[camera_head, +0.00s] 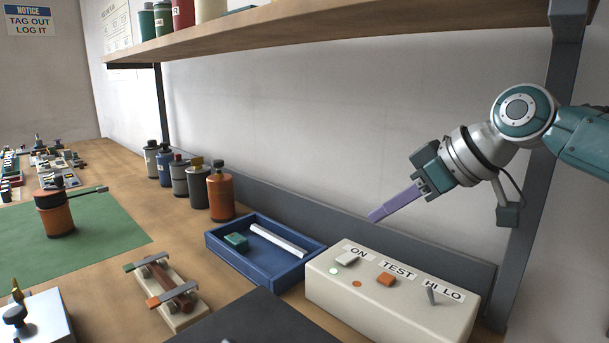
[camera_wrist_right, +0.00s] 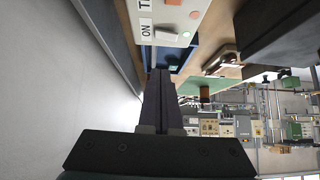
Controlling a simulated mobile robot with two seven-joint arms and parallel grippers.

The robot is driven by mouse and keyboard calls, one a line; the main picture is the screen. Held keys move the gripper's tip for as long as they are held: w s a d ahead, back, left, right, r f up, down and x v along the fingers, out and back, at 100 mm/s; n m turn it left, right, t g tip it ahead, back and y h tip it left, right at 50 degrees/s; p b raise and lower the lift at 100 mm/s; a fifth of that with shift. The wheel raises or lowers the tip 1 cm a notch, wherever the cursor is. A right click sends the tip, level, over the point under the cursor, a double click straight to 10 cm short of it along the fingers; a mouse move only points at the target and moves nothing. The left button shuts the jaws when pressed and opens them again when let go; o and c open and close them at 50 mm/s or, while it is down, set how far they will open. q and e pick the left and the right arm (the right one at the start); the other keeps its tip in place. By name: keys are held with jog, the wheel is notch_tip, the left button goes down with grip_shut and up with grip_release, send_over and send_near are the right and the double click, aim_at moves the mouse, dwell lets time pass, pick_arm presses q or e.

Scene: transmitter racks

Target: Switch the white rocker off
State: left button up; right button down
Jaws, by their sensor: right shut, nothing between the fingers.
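The white rocker (camera_head: 348,257) sits on top of a cream control box (camera_head: 390,312), by the ON label. It also shows in the right wrist view (camera_wrist_right: 166,35). A pale green lamp (camera_head: 334,271) is beside it and looks lit. My right gripper (camera_head: 374,216) is shut and empty, its purple fingers pointing down and left. In the head view the fingertips appear above the white rocker, apart from it. In the right wrist view the fingertips (camera_wrist_right: 160,72) point toward the box and do not touch it. My left gripper is in neither view.
A wooden shelf (camera_head: 330,24) runs above. A dark post (camera_head: 540,180) stands right.

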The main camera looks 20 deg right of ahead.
jog(key=v, duration=0.4)
jog(key=shift+s+d+r, duration=0.15)
jog(key=shift+s+r, duration=0.05)
jog(key=shift+r, duration=0.15)
